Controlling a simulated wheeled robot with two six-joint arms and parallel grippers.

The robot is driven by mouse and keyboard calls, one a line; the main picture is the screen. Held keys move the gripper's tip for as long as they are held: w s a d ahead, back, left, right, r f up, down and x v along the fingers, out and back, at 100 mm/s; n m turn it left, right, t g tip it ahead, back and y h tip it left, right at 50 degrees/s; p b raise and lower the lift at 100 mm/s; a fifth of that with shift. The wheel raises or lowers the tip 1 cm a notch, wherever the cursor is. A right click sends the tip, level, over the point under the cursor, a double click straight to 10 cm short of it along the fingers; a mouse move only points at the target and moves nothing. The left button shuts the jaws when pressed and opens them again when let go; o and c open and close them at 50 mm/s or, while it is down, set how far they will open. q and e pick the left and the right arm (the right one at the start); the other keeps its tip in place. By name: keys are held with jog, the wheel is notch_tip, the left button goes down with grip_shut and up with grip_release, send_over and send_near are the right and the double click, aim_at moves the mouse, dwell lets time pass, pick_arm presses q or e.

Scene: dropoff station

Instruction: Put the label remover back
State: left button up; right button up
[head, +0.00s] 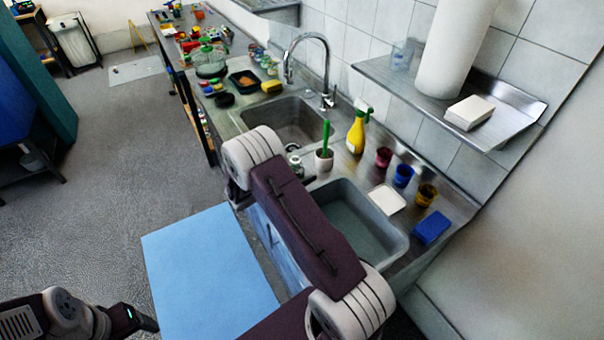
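A yellow spray bottle (356,135) with a green and white trigger head stands upright on the steel counter behind the sinks, against the tiled wall. It looks like the label remover, but I cannot read a label. My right arm reaches across the front of the near sink. Its gripper (240,199) is mostly hidden behind the arm at the counter's front edge, apart from the bottle; I cannot tell its opening or whether it holds anything. My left arm is low at the bottom left, with its dark end (143,320) over the floor, its fingers unclear.
A white cup with a green brush (324,156) stands between the sinks. Red, blue and amber cups (403,176), a white block (387,199) and a blue sponge (431,228) line the counter. A wall shelf (400,85) overhangs it. A blue mat (205,265) lies in front.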

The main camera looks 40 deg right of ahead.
jog(key=shift+o, duration=1.4)
jog(key=shift+r+p, duration=0.35)
jog(key=b+v, duration=0.2)
jog(key=v, duration=1)
jog(key=shift+f, duration=0.2)
